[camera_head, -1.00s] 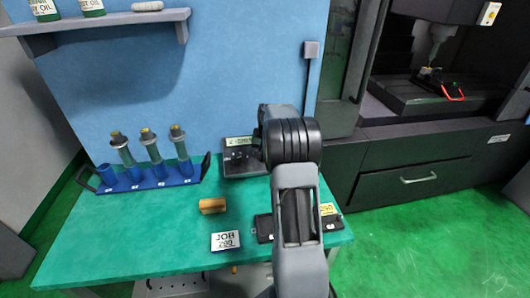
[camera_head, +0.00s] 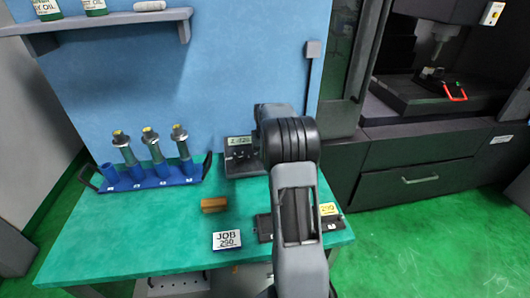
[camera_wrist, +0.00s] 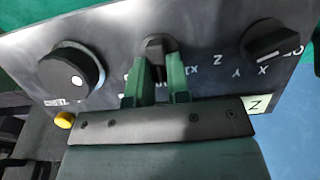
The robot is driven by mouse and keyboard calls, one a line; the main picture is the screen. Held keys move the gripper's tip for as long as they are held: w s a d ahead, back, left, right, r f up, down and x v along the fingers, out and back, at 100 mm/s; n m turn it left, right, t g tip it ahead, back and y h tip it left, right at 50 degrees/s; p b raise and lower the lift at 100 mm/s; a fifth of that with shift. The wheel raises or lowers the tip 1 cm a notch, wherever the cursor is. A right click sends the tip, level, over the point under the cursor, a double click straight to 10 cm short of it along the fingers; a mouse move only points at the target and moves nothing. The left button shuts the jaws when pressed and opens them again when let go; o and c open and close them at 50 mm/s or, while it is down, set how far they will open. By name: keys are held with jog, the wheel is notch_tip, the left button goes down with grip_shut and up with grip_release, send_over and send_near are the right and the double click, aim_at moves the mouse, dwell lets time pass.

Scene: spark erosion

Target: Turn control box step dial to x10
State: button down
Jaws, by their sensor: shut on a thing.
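The control box (camera_head: 240,168) stands at the back of the green bench, against the blue wall, partly behind my arm in the head view. In the wrist view its dark panel (camera_wrist: 110,35) fills the top, seen upside down. The step dial (camera_wrist: 158,46) is the middle black knob. My gripper (camera_wrist: 157,80) is shut on it, with one green finger on each side. The fingers hide part of its legend, and I cannot tell which mark the dial points to. The axis dial (camera_wrist: 273,40), by the letters X, Y and Z, is to the right. A round handwheel (camera_wrist: 70,75) is to the left.
A yellow button (camera_wrist: 65,120) shows below the handwheel. On the bench are a blue rack (camera_head: 150,178) with electrode holders, a brass-coloured block (camera_head: 214,205), a job card (camera_head: 227,241) and a dark tray (camera_head: 265,228). The front left of the bench is clear.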

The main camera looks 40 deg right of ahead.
jog(key=c, duration=1.1)
grip_release()
jog(key=shift+r, duration=0.15)
jog(key=r, duration=0.4)
jog(key=s+r, duration=0.1)
jog(key=r, duration=0.8)
jog(key=shift+s+a+r, duration=0.25)
jog(key=shift+s+a, duration=0.05)
jog(key=shift+a, duration=0.1)
